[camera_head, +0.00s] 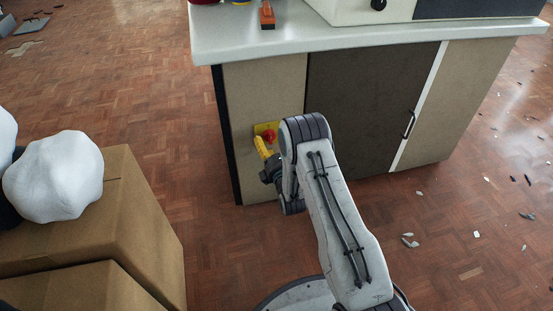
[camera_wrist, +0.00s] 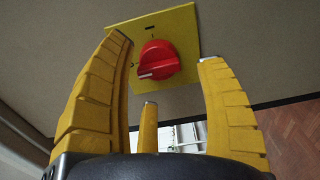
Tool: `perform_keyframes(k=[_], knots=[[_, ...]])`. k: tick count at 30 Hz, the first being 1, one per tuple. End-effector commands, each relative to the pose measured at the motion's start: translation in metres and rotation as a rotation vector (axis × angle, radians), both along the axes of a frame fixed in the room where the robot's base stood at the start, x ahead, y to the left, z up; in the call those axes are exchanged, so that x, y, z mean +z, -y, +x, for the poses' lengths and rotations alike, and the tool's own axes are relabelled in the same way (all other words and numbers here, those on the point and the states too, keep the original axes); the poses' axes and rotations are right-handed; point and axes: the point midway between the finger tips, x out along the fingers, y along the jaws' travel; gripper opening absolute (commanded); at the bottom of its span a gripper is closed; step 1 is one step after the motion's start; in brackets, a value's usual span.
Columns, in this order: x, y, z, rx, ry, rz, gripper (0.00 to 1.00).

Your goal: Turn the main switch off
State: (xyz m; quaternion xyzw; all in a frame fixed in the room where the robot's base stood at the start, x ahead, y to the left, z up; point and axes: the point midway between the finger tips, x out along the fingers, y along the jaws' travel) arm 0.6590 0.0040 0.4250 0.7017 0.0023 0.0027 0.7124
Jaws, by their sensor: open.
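The main switch is a red rotary knob (camera_wrist: 158,61) on a yellow square plate (camera_wrist: 180,22), fixed to the side panel of a counter. In the wrist view a white line on the knob points left, and a small dark mark shows on the plate above the knob. My gripper (camera_wrist: 165,50) is open, with yellow fingers on the left and right of the knob and one below it. No finger visibly touches the knob. In the head view the knob (camera_head: 269,135) and plate (camera_head: 259,128) show just beyond my gripper (camera_head: 262,146), partly hidden by my arm.
The counter (camera_head: 380,42) has a white top, a dark door (camera_head: 365,105) and a handle (camera_head: 409,124). Cardboard boxes (camera_head: 135,215) with a white lumpy object (camera_head: 55,177) stand at left. Small debris (camera_head: 409,241) lies on the parquet at right. Floor between boxes and counter is clear.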

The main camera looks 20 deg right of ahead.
Motion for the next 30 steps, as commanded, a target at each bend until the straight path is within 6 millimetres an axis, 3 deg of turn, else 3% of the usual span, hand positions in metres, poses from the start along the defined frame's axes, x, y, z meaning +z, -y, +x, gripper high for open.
perform_keyframes(k=[15, 21, 30], knots=[[-0.001, -0.001, -0.077, 0.002, -0.001, 0.000, 0.66], [0.000, -0.001, -0.092, 0.003, 0.001, 0.000, 0.66], [0.001, -0.001, -0.097, 0.003, 0.002, 0.000, 0.66]])
